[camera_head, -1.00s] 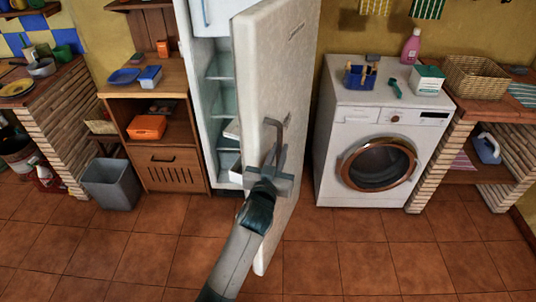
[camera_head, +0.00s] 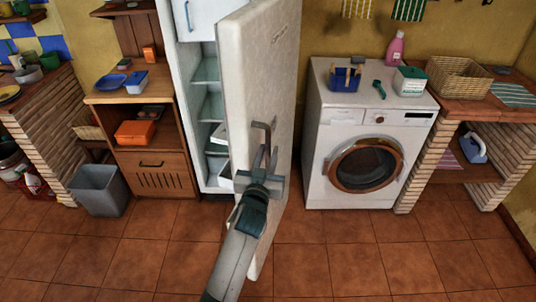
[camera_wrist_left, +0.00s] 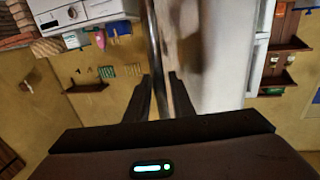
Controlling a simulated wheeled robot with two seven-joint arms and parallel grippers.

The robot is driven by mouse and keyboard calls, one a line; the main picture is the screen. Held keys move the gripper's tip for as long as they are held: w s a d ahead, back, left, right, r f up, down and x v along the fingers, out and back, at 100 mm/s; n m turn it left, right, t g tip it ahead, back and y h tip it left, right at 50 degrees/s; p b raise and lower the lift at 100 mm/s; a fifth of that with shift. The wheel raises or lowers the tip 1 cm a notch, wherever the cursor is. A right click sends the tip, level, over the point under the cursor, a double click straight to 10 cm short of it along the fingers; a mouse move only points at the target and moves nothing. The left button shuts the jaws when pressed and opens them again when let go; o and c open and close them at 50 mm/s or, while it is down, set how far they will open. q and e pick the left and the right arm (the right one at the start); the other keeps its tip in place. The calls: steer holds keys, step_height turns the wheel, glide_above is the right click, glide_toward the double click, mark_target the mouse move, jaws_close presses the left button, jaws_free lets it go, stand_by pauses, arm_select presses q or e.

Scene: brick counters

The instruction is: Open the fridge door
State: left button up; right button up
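A grey bar handle (camera_head: 273,132) sits on the door's outer face. My left gripper (camera_head: 266,156) is at the lower part of this handle, its two fingers spread apart. In the left wrist view the handle bar (camera_wrist_left: 154,40) runs between the open fingers (camera_wrist_left: 160,78). Whether a finger touches the bar I cannot tell. My right gripper is in no view.
A white washing machine (camera_head: 325,170) stands to the right of the door, with a gap between. A wooden cabinet (camera_head: 160,172) and a grey bin (camera_head: 97,188) stand left of the fridge. The tiled floor (camera_head: 350,260) in front is clear.

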arm_select(q)
steer(key=shift+s, duration=0.15)
steer(key=shift+s+a+f, duration=0.1)
steer(key=shift+s, duration=0.45)
steer(key=s+a+b, duration=0.2)
steer(key=s+b, duration=0.2)
steer(key=s, duration=1.2)
steer(key=shift+w+a, duration=0.1)
